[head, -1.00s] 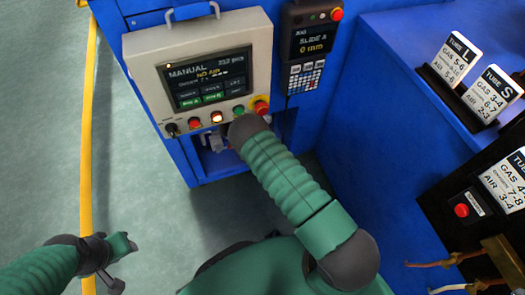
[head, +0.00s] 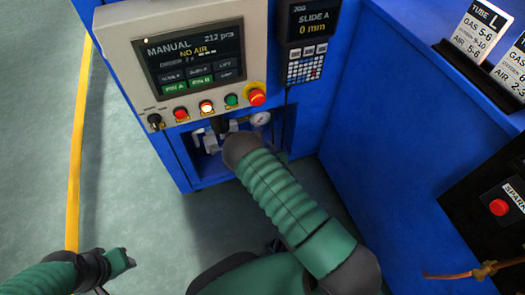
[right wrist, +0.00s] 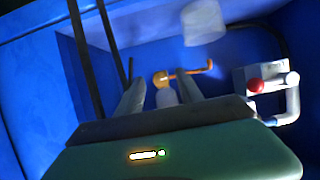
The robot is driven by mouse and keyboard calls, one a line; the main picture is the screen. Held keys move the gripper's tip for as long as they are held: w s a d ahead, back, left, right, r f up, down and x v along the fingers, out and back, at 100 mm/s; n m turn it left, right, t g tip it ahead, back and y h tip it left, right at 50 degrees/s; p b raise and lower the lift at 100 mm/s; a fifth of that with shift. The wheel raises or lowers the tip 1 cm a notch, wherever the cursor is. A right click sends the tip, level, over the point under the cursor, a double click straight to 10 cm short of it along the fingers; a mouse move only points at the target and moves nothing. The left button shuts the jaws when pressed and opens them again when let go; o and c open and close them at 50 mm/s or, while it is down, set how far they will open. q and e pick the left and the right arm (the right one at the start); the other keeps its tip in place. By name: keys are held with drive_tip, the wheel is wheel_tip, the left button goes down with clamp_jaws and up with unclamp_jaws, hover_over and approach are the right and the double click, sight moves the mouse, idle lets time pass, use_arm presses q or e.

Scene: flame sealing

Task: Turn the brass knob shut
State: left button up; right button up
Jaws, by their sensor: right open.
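A brass-coloured knob (right wrist: 161,79) shows in the right wrist view, with a thin orange-brown bent rod running from it to the right. My right gripper (right wrist: 162,88) is open, its two pale fingers on either side of the knob in the picture. A pale rounded piece shows between the fingers, just below the knob. I cannot tell whether the fingers touch the knob. In the head view my right forearm reaches into the opening under the control panel (head: 118,60), hiding the knob and most of the gripper. My left gripper (head: 125,262) hangs at lower left, far from the machine.
A pressure gauge (head: 260,118) and white fittings (head: 205,140) sit in the opening. In the wrist view, a red ball (right wrist: 256,85) on a pale pipe fitting stands to the right, and a white cylinder (right wrist: 203,22) above. The panel reads NO AIR. A blue wall stands at right.

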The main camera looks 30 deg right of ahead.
drive_tip(key=shift+w, duration=0.25)
clamp_jaws()
